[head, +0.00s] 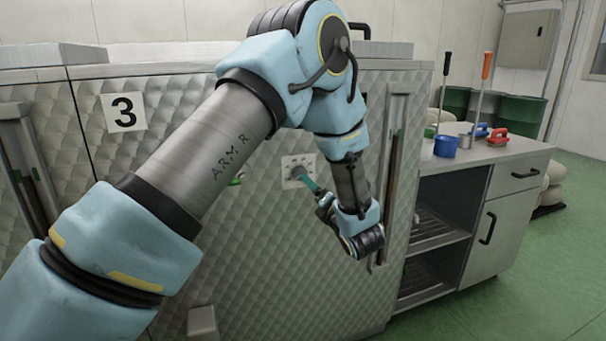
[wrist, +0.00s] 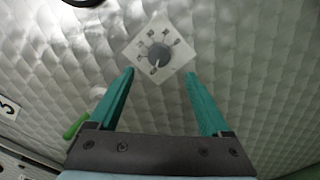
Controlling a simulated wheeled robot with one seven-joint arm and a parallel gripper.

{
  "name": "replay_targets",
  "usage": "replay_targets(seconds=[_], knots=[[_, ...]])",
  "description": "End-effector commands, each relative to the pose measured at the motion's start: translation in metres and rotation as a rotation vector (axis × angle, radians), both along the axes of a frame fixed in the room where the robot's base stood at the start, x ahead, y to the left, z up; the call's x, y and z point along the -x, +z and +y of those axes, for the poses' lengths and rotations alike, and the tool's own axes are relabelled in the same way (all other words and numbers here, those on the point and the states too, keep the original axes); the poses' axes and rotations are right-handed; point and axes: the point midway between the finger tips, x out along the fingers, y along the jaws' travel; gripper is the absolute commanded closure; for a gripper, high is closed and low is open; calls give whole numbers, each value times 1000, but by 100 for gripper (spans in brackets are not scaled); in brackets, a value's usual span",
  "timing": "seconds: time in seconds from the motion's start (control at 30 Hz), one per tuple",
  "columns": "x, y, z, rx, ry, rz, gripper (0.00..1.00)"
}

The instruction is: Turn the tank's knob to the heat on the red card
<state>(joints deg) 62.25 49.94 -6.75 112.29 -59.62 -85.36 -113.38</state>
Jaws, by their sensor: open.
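The tank (head: 260,260) is a quilted silver cabinet with a "3" sign. On its front is a pale square dial plate (head: 289,164) carrying a dark round knob (wrist: 158,54). The plate sits tilted in the wrist view, with marks around the knob too small to read. A pale pointer on the knob aims toward the plate's lower corner. My gripper (head: 305,178) is at the dial; its teal fingers are open in the wrist view (wrist: 160,74), on either side of the plate's lower part, with nothing between their tips. I see no red card.
A green-handled valve (wrist: 76,126) is left of the dial. A tall door handle (head: 390,165) stands to its right. A counter (head: 500,155) at the right holds a blue cup (head: 446,146) and red and blue items. Green floor lies open at the right.

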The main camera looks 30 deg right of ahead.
Motion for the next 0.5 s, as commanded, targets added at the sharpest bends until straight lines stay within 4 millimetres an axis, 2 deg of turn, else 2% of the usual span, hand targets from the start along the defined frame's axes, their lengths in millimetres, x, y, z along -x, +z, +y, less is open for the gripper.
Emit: replay_targets(seconds=[0.3, 0.5], knots=[[-59, 3, -6, -3, 2, 1, 19], [-83, 2, -9, -3, 1, 0, 19]])
